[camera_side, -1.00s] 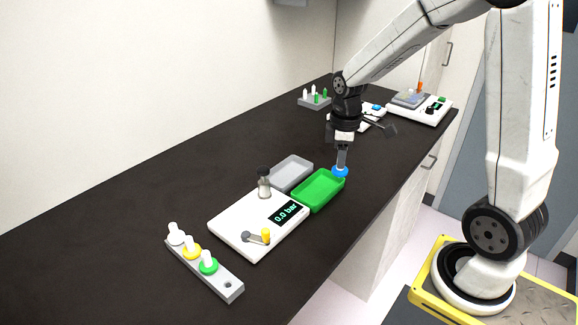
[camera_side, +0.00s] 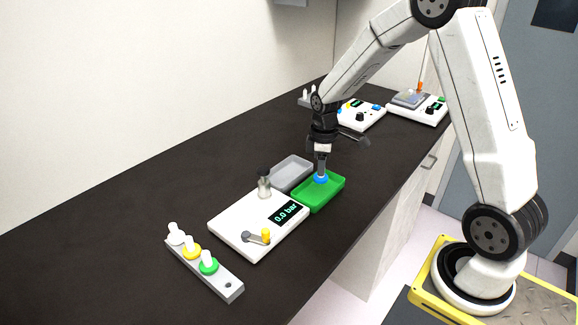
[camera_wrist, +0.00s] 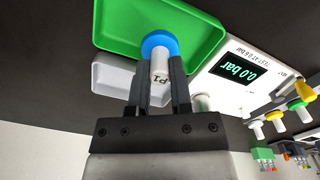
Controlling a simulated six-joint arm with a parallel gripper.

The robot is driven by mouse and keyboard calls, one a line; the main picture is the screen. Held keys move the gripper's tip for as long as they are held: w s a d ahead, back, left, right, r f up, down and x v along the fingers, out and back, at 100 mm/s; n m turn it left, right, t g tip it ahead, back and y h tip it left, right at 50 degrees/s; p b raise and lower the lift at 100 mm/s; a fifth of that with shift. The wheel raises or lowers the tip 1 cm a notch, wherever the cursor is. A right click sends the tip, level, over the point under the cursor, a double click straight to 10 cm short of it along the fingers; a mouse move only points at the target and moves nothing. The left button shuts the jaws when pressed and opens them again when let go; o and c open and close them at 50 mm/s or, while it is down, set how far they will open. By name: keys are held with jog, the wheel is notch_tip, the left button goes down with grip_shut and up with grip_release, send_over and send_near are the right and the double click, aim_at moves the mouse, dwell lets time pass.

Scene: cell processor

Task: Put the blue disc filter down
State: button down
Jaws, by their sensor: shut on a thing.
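The blue disc filter (camera_side: 321,180) is held in my gripper (camera_side: 321,168), over or in the green tray (camera_side: 333,196) in the side view. In the wrist view, the blue disc filter (camera_wrist: 160,43) has a white stem marked "P1". The two dark fingers of my gripper (camera_wrist: 160,85) close on that stem. The disc lies against the green tray (camera_wrist: 205,25) in the picture; I cannot tell whether it touches the tray floor. The rest of the tray looks empty.
A grey tray (camera_side: 290,172) lies beside the green one. A white pressure unit (camera_side: 240,222) reading "0.0 bar" stands nearby, with a metal post (camera_side: 264,184). A rack (camera_side: 203,266) holds white, yellow and green filters, with one empty hole. Other devices (camera_side: 415,108) stand at the back.

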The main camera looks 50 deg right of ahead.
jog(key=shift+w+f, duration=0.2)
jog(key=shift+f, duration=1.6)
jog(key=c, duration=0.5)
grip_release()
jog(key=shift+c, duration=0.2)
jog(key=shift+r, duration=0.1)
jog(key=shift+r, duration=5.95)
